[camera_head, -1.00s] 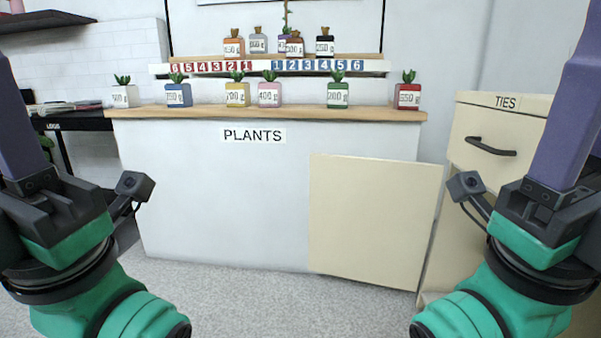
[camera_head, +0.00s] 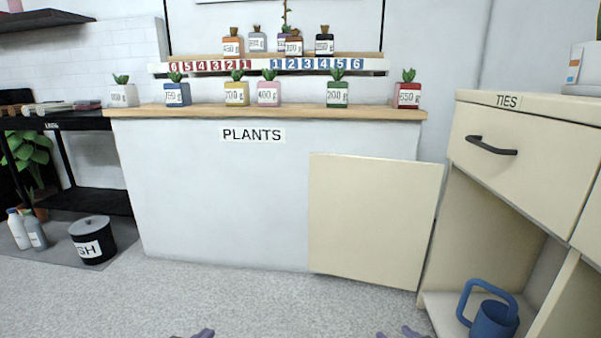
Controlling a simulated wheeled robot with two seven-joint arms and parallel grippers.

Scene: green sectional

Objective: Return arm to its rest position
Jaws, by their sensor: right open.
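Both arms are low, and only small purple-grey tips show at the bottom edge of the head view. The tip of my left gripper (camera_head: 198,333) is left of centre, cut off by the frame, so its jaws cannot be judged. The tips of my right gripper (camera_head: 402,332) are right of centre, open, with nothing seen between them. Both are well in front of the white counter (camera_head: 210,200) labelled PLANTS and apart from it. The rest of both arms is out of view.
Several small potted plants line the counter top (camera_head: 300,112). A cream panel (camera_head: 370,215) stands at its front right. The TIES cabinet (camera_head: 530,150) is at right, with a blue watering can (camera_head: 493,318) below. A black bin (camera_head: 92,240) stands left. The middle floor is clear.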

